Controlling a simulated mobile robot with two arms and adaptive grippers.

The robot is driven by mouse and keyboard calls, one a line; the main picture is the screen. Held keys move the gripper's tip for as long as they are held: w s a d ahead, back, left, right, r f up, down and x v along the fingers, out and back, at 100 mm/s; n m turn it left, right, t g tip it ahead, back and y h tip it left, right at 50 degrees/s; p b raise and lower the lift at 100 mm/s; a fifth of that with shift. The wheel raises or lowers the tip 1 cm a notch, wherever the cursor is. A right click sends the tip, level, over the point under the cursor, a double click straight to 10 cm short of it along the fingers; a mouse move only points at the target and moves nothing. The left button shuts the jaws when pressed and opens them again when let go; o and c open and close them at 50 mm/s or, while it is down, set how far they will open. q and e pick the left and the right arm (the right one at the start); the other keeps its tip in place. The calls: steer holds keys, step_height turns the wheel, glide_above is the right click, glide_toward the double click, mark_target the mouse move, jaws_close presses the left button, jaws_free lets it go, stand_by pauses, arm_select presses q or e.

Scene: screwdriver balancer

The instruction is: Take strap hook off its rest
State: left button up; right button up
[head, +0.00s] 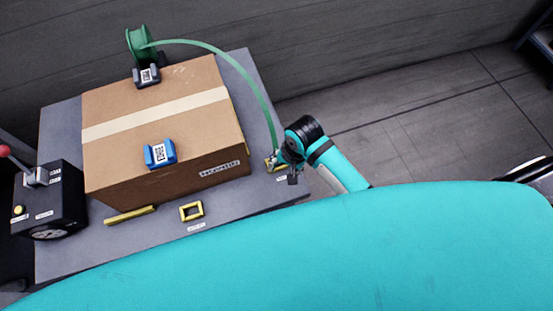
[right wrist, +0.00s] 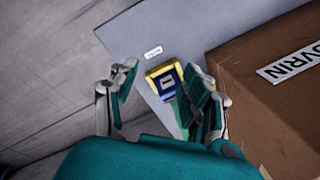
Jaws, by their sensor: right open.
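The strap hook (right wrist: 167,86) shows in the right wrist view as a small dark blue piece at the end of the green strap. It sits in its yellow rest (right wrist: 152,75) on the grey table, beside the box. In the head view the green strap (head: 243,72) arcs from the green reel (head: 140,44) down to this spot, where my right gripper (head: 282,170) partly hides the hook. My right gripper also shows in the right wrist view (right wrist: 160,85), open, its fingers on either side of the hook with gaps. My left gripper is not in view.
A taped cardboard box (head: 160,163) fills most of the table (head: 60,130). On it are a blue block (head: 160,154) and a dark block (head: 147,75). An empty yellow frame (head: 191,211) lies in front. A black lever unit (head: 62,205) stands at left.

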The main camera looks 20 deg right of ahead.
steer(key=w+r+m+g+h, duration=0.1)
steer(key=w+r+m, duration=0.5)
steer(key=r+m, duration=0.45)
steer(key=shift+n, duration=0.45)
steer(key=f, duration=0.7)
steer(key=f+b, duration=0.1)
steer(key=f, duration=0.2)
steer(key=shift+a+f, duration=0.2)
steer(key=shift+a, duration=0.15)
steer(key=shift+w+d+f, duration=0.1)
steer(key=shift+w+f, duration=0.05)
steer(key=shift+f, duration=1.2)
steer(key=shift+w+d+f, duration=0.1)
steer(key=shift+w+f, duration=0.05)
steer(key=shift+f, duration=1.15)
jaws_close()
